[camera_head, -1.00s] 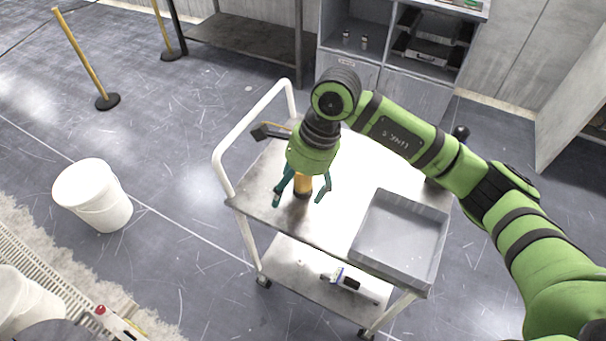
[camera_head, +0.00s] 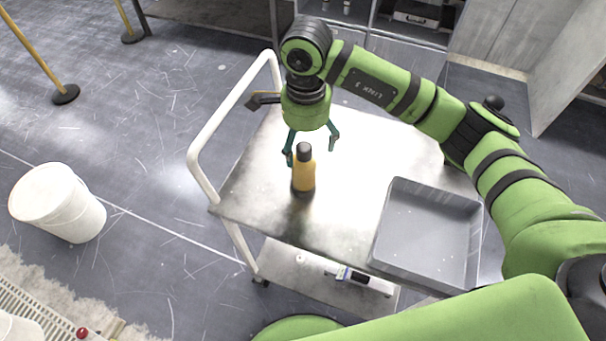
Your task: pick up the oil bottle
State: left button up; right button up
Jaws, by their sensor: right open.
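The oil bottle (camera_head: 303,174) is amber-yellow with a dark cap and stands upright on the top shelf of the cart (camera_head: 262,205). My right gripper (camera_head: 311,152) is open, its teal fingers spread and pointing down. It is above and just behind the bottle in the head view, with the bottle's cap showing in front of the gap between the fingers. The bottle is not gripped. My left gripper is not in view.
A grey tray (camera_head: 388,243) sits on the right of the cart top. The cart has a white push handle (camera_head: 222,112) at its left. A white bucket (camera_head: 62,200) stands on the floor at left. Small items lie on the lower shelf.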

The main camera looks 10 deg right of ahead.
aim_at(304, 163)
jog(key=f+p, duration=0.3)
jog(key=shift+s+a+f, duration=0.15)
jog(key=shift+s+f, duration=0.1)
jog(key=shift+s, duration=0.1)
notch_tip(304, 163, down, 3)
jog(key=shift+a+r+p, duration=0.1)
jog(key=shift+r+p, duration=0.1)
jog(key=shift+p, duration=0.15)
jog(key=shift+f, duration=0.4)
jog(key=shift+c, duration=0.4)
jog(key=c, duration=1.4)
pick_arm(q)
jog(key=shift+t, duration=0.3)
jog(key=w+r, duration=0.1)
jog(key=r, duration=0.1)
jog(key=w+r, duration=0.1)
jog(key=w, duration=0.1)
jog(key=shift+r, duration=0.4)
pick_arm(e)
jog(key=shift+c, duration=0.5)
